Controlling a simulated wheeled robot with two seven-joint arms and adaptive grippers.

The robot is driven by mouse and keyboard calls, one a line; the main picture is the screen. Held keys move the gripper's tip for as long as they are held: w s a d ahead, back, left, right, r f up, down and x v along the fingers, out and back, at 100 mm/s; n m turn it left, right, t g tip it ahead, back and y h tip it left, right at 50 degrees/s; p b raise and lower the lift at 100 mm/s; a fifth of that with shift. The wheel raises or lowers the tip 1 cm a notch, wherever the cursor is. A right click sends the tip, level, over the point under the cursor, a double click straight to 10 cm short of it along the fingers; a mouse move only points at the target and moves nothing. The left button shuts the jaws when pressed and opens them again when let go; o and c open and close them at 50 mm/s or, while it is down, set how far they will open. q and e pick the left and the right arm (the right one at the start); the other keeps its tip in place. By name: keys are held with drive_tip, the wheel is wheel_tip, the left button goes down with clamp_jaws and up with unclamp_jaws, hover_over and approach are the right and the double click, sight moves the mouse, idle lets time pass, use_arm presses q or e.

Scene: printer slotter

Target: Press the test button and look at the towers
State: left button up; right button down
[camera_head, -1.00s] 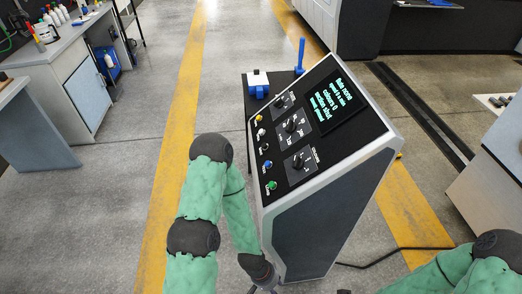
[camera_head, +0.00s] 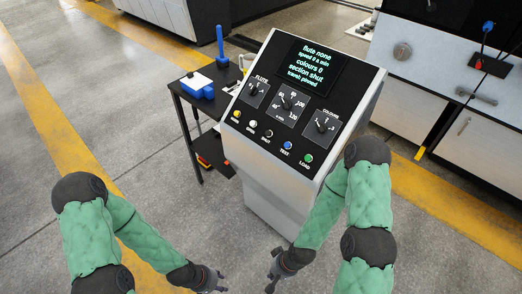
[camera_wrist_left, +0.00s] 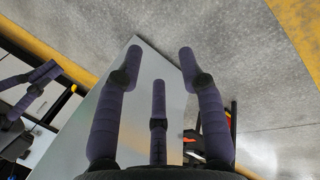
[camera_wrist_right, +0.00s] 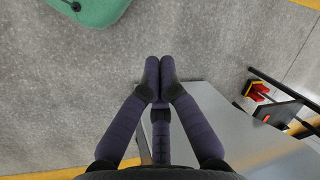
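A slanted control console (camera_head: 262,195) stands at centre in the head view. Its blue TEST button (camera_head: 288,145) sits in the lower row, left of the green LOAD button (camera_head: 308,158). Its screen (camera_head: 308,66) reads flute none, colours 0, section shut, transit pinned. My left gripper (camera_head: 222,280) is low in front of the console, apart from the button; its fingers (camera_wrist_left: 158,65) are spread and empty. My right gripper (camera_head: 271,280) is also low in front; its fingertips (camera_wrist_right: 160,72) meet with nothing between them. I cannot identify the towers in view.
A small black side table (camera_head: 185,98) with a blue and white device (camera_head: 196,86) stands left of the console. Grey machine cabinets (camera_head: 425,60) stand at the right. Open floor (camera_head: 60,150) lies to the left.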

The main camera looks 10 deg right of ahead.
use_arm(q)
drive_tip(key=shift+s+a, duration=0.1)
drive_tip(key=shift+a, duration=0.1)
use_arm(e)
drive_tip(key=shift+a, duration=0.2)
use_arm(q)
drive_tip(key=shift+o, duration=0.3)
